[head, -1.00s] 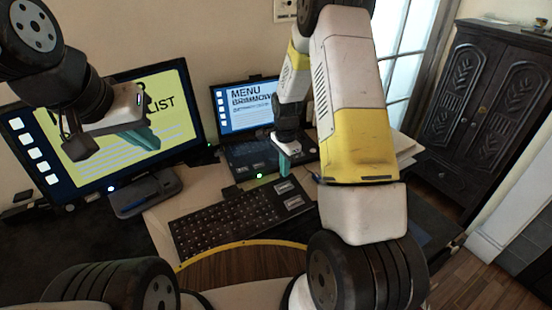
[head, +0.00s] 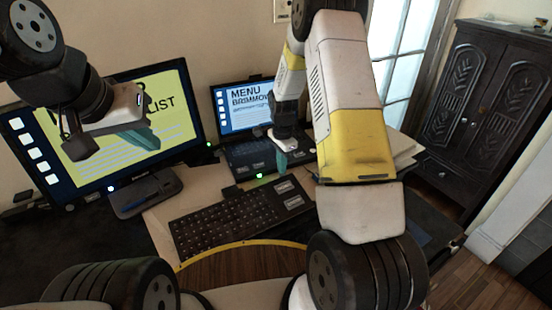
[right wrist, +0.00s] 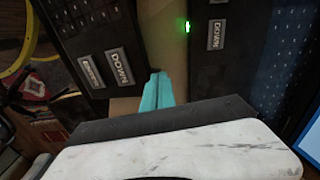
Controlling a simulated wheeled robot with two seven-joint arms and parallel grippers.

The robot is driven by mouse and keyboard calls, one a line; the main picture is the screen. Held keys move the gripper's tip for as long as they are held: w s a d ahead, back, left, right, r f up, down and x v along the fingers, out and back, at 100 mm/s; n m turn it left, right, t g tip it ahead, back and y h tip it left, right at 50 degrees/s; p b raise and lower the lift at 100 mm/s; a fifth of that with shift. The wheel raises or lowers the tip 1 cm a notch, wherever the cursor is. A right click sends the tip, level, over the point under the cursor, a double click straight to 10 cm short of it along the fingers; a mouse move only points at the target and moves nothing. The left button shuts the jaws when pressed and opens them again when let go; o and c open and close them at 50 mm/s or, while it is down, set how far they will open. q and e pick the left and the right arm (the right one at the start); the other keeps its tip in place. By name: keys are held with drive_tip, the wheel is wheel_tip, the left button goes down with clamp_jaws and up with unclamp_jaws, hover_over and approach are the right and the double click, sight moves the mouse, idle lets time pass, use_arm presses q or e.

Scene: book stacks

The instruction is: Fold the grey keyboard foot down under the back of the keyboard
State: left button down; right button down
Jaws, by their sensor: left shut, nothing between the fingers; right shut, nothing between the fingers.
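The black keyboard (head: 225,222) lies on the desk below the laptop; part of it, with pale label plates, shows at the left in the right wrist view (right wrist: 108,28). A small dark piece (head: 231,191) sits at its back edge; I cannot tell whether it is the foot. No grey foot is clearly visible. My right gripper (head: 281,160) is shut and empty, pointing down between keyboard and laptop; its teal fingers also show in the right wrist view (right wrist: 158,92). My left gripper (head: 146,141) is shut and empty, raised in front of the monitor.
The open laptop (head: 245,108) stands behind the keyboard, with a narrow desk gap between them. The large monitor (head: 188,110) and its base (head: 145,193) are at the left. A stack of paper (head: 402,150) lies at the right, partly behind my right arm.

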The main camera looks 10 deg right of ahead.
drive_tip(key=shift+w+a, duration=0.2)
drive_tip(key=shift+w, duration=0.25)
drive_tip(key=shift+f, duration=0.25)
idle(0.5)
drive_tip(key=shift+w, duration=0.1)
drive_tip(key=shift+w+a+r, duration=0.1)
drive_tip(key=shift+w+a, duration=0.15)
drive_tip(key=shift+w, duration=0.35)
wheel_tip(320, 180, up, 10)
idle(1.0)
idle(0.3)
